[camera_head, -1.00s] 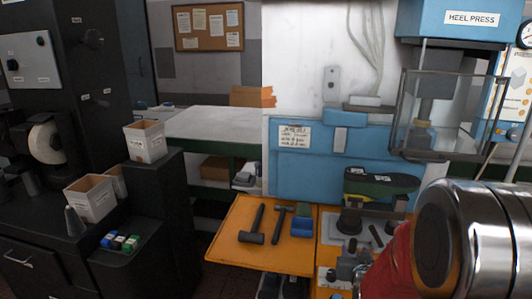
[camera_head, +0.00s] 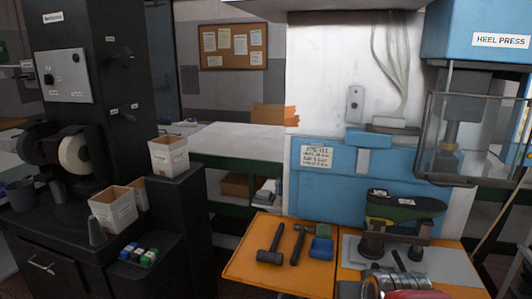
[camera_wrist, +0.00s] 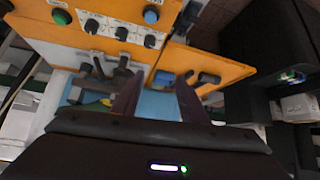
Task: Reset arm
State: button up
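My gripper (camera_wrist: 158,88) shows in the wrist view as two dark fingers standing apart, with blue showing through the gap and nothing seen held between them. In the wrist view it is in front of the orange workbench panel (camera_wrist: 118,52) with its knobs. In the head view only part of my arm shows, low at the bottom edge right of centre; the fingers are not seen there. A green shoe last (camera_head: 405,206) rests on a dark stand on the bench, just beyond my arm.
The blue heel press (camera_head: 480,40) with its clear guard stands at the right. Hammers (camera_head: 270,245) and a blue item (camera_head: 321,249) lie on the orange tray (camera_head: 240,265). White bins (camera_head: 168,155) stand on the black machine at left.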

jog(key=s+a+r+g, duration=0.1)
jog(key=s+a, duration=0.1)
jog(key=s, duration=0.5)
jog(key=s+a+r+n+g+y, duration=0.1)
jog(key=s+a+r+g, duration=0.1)
jog(key=s, duration=0.6)
jog(key=shift+s+a+r, duration=0.25)
jog(key=shift+a, duration=0.15)
